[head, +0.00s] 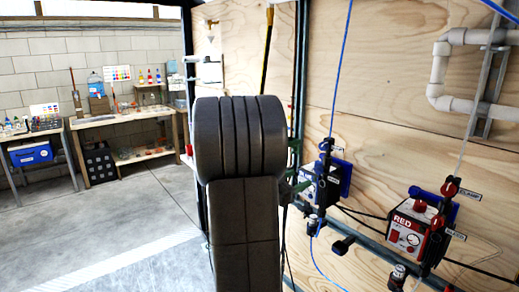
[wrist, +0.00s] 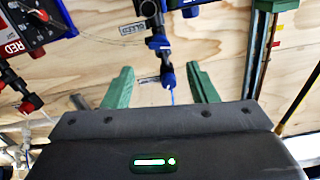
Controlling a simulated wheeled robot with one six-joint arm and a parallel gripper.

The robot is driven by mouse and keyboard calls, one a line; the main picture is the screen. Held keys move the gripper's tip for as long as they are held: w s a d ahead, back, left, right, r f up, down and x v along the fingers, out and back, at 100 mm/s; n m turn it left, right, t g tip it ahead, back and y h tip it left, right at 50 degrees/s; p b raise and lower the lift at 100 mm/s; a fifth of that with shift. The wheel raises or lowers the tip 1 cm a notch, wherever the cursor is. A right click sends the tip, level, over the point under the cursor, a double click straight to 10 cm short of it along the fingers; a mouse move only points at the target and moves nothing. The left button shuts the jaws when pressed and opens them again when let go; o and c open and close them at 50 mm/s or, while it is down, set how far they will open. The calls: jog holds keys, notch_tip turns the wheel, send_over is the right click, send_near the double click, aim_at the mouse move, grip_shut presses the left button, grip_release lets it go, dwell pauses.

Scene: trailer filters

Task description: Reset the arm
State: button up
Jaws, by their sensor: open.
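My gripper (wrist: 161,80) shows in the wrist view as two green fingers set wide apart, open with nothing gripped. Between the fingers, in the picture, is a black fitting with a blue collar (wrist: 167,76) and a blue tube; I cannot tell how far beyond the fingertips it is. In the head view my dark arm stands upright in the middle and hides most of the gripper; only a bit of green shows at its right edge.
A plywood wall (head: 390,100) is close on the right, carrying a red pump unit (head: 412,238), a blue unit (head: 318,186), valves, tubes and a grey pipe (head: 437,70). Benches (head: 120,118) stand at the back left. The concrete floor (head: 100,225) on the left is clear.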

aim_at(316, 171)
jog(key=p+x, duration=0.1)
jog(key=x, duration=0.9)
jog(key=shift+d, duration=0.1)
